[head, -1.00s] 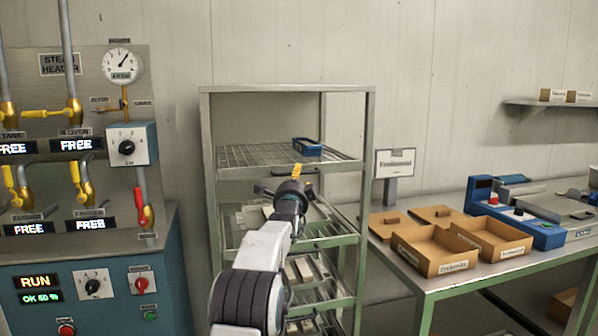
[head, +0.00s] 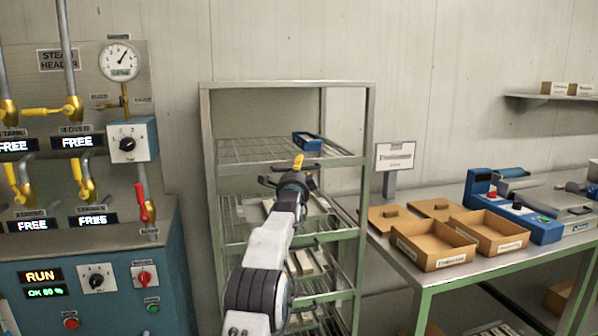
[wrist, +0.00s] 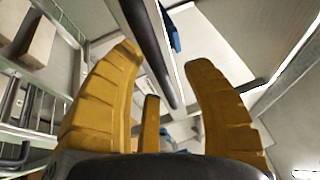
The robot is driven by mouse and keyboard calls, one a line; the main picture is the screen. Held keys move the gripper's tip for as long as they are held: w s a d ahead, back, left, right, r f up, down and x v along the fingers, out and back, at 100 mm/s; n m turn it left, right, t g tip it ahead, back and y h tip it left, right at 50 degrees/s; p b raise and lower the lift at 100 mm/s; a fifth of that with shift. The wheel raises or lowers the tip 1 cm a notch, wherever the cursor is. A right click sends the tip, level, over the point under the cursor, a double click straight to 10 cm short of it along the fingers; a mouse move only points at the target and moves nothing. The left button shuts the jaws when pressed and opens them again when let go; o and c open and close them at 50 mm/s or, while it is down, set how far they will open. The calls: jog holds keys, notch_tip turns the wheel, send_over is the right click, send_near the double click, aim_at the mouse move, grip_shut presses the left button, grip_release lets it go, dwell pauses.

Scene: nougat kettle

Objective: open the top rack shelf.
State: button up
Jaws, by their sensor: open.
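The metal rack (head: 364,200) stands against the wall with several wire shelves. In the wrist view my yellow fingers (wrist: 165,75) are spread apart. A dark bar (wrist: 150,45) runs lengthwise through the gap between them, and I cannot tell whether they touch it.
Lower shelves hold pale blocks (head: 303,262). A steam panel (head: 95,215) with valves stands at the left. At the right, a green-legged table (head: 440,279) carries open cardboard boxes (head: 435,245) and a blue machine (head: 510,217). A small sign (head: 396,155) stands beside the rack.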

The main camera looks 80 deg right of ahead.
grip_shut()
dwell(0.3)
jog(key=shift+s+a+f, duration=0.1)
